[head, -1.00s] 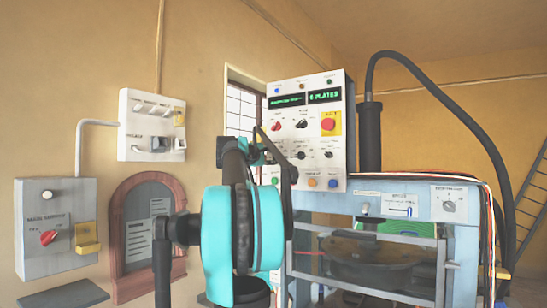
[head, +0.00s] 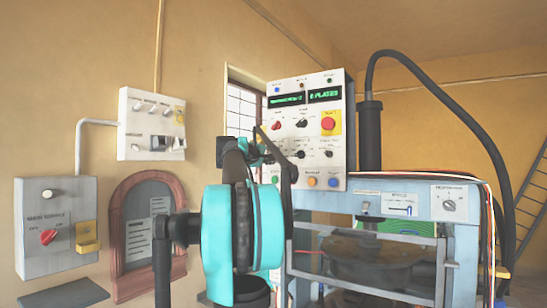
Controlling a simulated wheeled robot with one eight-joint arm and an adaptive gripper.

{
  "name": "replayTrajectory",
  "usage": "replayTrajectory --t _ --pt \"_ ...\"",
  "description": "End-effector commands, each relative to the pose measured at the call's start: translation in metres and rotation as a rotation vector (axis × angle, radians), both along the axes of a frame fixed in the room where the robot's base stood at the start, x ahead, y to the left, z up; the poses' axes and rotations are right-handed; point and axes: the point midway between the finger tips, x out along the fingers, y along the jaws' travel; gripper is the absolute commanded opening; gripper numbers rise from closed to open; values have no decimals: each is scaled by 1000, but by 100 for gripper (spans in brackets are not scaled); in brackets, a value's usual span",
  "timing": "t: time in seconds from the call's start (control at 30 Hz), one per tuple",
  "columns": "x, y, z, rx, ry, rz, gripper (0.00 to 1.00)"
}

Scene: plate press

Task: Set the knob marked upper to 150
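The grey control panel (head: 341,165) stands upright on the press. It carries a red knob (head: 276,125) and a black knob (head: 302,123) in its upper row, and small black knobs (head: 300,154) below. The labels are too small to read, so I cannot tell which knob is marked upper or its setting. My gripper (head: 276,152) is at the lower left of the panel, in front of its lower knob row. My arm hides part of that area. The fingers are dark and overlap the panel, so their opening and any contact are unclear.
A red stop button on a yellow plate (head: 328,122) and two green displays (head: 324,95) are on the panel. The blue press frame (head: 463,250) stands below. A main service box (head: 55,262) and a white switch box (head: 135,100) hang on the left wall.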

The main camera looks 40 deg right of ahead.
Motion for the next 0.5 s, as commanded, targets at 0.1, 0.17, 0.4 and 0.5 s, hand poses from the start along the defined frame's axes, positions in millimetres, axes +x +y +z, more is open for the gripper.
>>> replayTrajectory --t 0.1,0.17,0.4,0.5 --pt "-1 0 -1 3 -1 -2 0" --pt "-1 0 -1 3 -1 -2 0" --pt "-1 0 -1 2 1 -2 50" --pt "0 0 -1 2 1 -2 50"
